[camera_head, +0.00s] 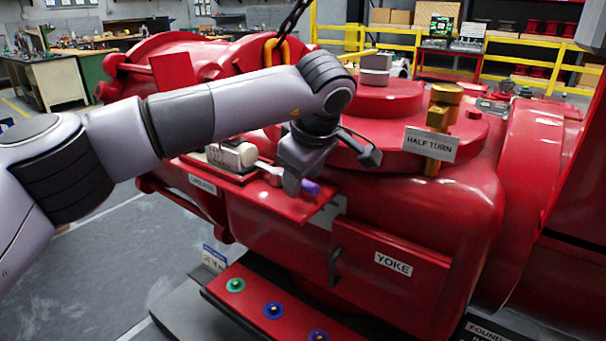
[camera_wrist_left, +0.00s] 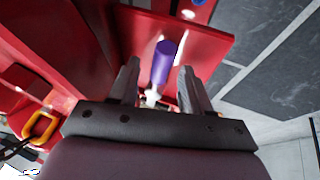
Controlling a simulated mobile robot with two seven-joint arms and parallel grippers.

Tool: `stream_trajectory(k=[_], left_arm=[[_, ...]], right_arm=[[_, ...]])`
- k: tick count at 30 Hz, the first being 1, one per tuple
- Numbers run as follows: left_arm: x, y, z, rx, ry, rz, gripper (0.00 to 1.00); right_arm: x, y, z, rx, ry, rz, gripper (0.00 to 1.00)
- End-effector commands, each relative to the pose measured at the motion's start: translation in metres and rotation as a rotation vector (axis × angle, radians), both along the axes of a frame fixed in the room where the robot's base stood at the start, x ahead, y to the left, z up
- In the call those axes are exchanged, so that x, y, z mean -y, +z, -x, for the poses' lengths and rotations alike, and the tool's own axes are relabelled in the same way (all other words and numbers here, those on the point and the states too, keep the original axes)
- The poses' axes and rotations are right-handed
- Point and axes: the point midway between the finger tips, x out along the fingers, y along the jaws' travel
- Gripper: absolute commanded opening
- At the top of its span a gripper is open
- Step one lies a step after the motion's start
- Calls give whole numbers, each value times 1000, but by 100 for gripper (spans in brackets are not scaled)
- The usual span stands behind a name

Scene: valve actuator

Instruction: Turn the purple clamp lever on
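The clamp lever has a purple grip (camera_head: 309,187) and a pale metal shaft. It sits at the red shelf (camera_head: 300,208) on the side of the big red machine. In the left wrist view the purple grip (camera_wrist_left: 164,62) points away from my palm, with the pale shaft nearer to it. My left gripper (camera_head: 298,182) is over the shelf, right at the lever. Its two fingers (camera_wrist_left: 158,85) stand apart on either side of the lever, with gaps visible. In the head view the gripper hides part of the lever. My right gripper is not in view.
A light metal block (camera_head: 233,155) sits on the shelf left of the gripper. A brass fitting with a "HALF TURN" sign (camera_head: 430,145) stands to the right. The "YOKE" door (camera_head: 385,280) and a red panel with coloured buttons (camera_head: 273,310) are below.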

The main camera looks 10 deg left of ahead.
Motion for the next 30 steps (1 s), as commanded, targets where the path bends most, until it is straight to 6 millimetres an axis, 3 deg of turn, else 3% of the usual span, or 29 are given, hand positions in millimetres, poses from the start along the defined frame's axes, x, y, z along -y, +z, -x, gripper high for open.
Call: stream_trajectory(k=[5,18,30], left_arm=[[1,3,2,0,-1,0,48],[12,59,27,1,0,0,48],[14,63,30,-3,-1,3,48]], right_arm=[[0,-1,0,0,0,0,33],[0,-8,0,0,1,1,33],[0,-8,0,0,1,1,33]])
